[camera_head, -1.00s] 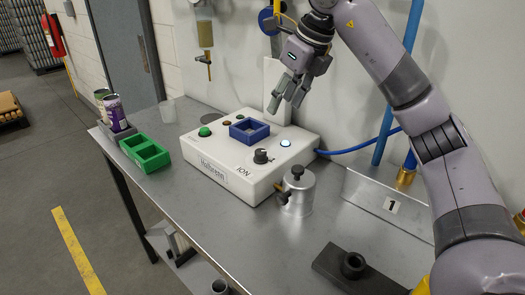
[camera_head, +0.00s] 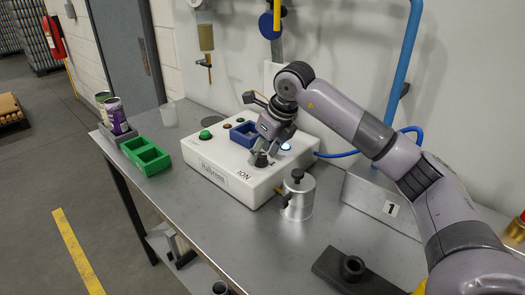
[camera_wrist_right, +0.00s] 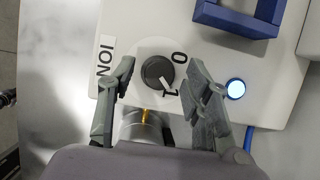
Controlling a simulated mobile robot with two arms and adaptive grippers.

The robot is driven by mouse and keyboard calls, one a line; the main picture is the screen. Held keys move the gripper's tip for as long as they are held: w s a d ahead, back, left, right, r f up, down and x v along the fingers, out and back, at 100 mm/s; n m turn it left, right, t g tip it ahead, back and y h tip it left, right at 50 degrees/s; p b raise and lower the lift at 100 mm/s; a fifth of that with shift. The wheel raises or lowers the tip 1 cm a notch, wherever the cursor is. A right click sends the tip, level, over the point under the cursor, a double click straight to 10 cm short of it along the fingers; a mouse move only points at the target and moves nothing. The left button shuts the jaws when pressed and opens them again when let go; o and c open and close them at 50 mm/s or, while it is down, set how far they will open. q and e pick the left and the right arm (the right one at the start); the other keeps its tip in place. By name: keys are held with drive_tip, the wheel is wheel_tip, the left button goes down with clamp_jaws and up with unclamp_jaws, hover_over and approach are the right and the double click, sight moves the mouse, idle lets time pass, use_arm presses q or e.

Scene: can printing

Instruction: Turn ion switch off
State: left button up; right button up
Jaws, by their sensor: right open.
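The ion switch (camera_wrist_right: 157,73) is a dark round knob with a white pointer on the white machine (camera_head: 228,182), next to the ION label (camera_wrist_right: 105,57). In the right wrist view its pointer is turned toward the "1" mark, away from the "0". My right gripper (camera_head: 262,160) is over the knob. In the wrist view the open fingers (camera_wrist_right: 165,85) stand on either side of the knob, apart from it. A lit blue-white button (camera_wrist_right: 236,88) is just right of the fingers. My left gripper is not in view.
A blue square frame (camera_head: 240,134) sits on the machine behind the knob. A metal pot (camera_head: 298,198) stands close in front. A green tray (camera_head: 146,155) and cans (camera_head: 115,116) are at the left.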

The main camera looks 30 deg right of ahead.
clamp_jaws()
idle(0.7)
